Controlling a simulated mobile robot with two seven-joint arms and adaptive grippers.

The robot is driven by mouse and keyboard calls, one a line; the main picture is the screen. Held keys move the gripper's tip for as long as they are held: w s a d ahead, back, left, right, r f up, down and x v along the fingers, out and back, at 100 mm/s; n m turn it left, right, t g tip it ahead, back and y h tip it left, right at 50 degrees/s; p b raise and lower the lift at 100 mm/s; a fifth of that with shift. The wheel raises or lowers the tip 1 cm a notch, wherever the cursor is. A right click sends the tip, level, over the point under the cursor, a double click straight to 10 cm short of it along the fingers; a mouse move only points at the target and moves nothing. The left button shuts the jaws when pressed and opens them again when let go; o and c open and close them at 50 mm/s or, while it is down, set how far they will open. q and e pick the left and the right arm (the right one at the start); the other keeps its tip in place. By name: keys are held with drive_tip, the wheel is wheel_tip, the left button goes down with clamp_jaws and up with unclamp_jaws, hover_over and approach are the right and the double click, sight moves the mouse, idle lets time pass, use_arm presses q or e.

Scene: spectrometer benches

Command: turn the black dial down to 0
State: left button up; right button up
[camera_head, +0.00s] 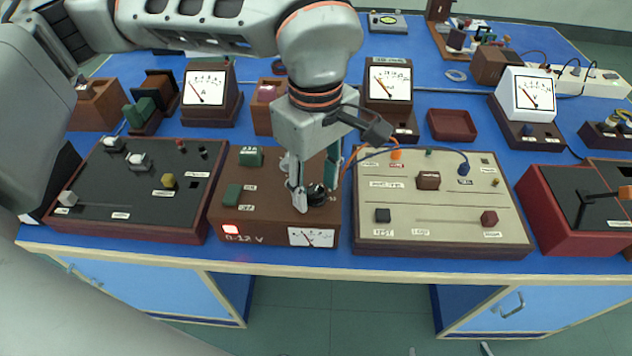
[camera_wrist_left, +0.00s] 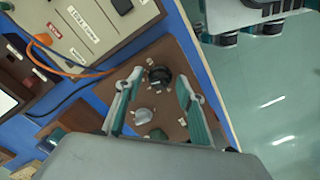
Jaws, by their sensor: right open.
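The black dial (camera_head: 317,194) sits on the top of a brown power supply box (camera_head: 265,206) marked 0-12 V, near its right side. My left gripper (camera_head: 316,192) points down over it with its fingers apart, one on each side of the dial. The left wrist view also shows the dial (camera_wrist_left: 158,76) between the spread fingertips; contact cannot be told. The dial's setting is not readable. A small white meter (camera_head: 311,237) and a lit red switch (camera_head: 231,228) are on the box's front edge. My right gripper (camera_head: 450,351) barely shows at the bottom edge, its fingertips apart.
A black-topped board (camera_head: 125,190) stands left of the box, and a cream board (camera_head: 435,205) stands close on its right. An orange cable (camera_head: 352,165) runs beside the left gripper. Meters (camera_head: 389,84) stand behind. The floor in front of the blue bench is clear.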

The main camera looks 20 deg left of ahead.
use_arm(q)
clamp_jaws()
